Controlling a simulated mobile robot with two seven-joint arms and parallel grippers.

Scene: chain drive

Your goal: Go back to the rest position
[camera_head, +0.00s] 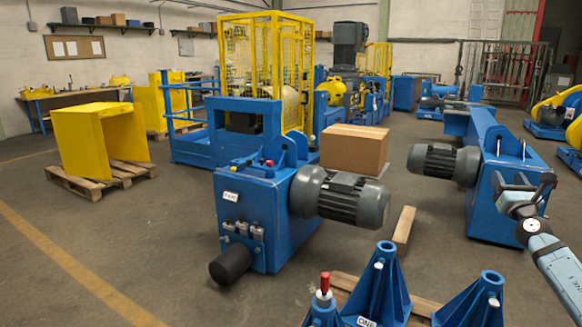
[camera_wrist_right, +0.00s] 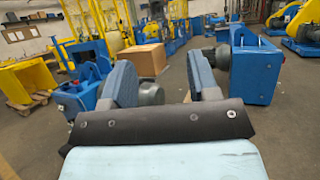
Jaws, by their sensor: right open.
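My right gripper (camera_head: 524,183) is at the right side of the head view, in front of the blue machine housing (camera_head: 487,170) on the right. In the right wrist view its two blue-grey finger pads (camera_wrist_right: 162,80) stand wide apart with nothing between them. The gripper is open and empty. Its pale blue arm comes in from the lower right. My left gripper and arm are not in the head view.
A blue drive unit (camera_head: 262,215) with a grey motor (camera_head: 340,196) stands in the middle. Blue stands (camera_head: 378,285) are at the front. A cardboard box (camera_head: 354,149), a wooden beam (camera_head: 404,229) and a yellow guard (camera_head: 85,140) on a pallet are around. Floor at left is clear.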

